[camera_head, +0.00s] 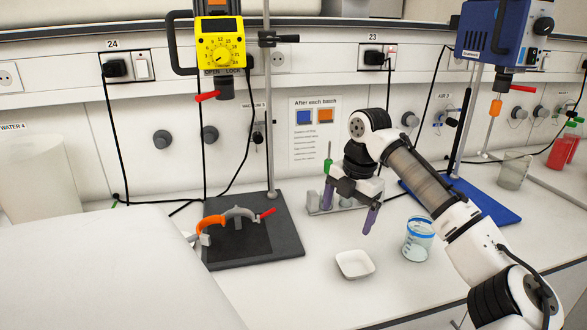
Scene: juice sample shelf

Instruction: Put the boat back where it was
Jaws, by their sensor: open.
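The boat (355,264) is a small white square dish with a raised rim. It stands upright on the white bench near the front edge and looks empty. My gripper (348,210) is open, with its two purple-grey fingers spread and pointing down. It is above and behind the boat in the picture, apart from it, with nothing between the fingers. My gripper partly hides a grey rack behind it.
A black stand base (265,250) with an orange-and-grey clamp is at left. Bare bench lies left of the boat.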

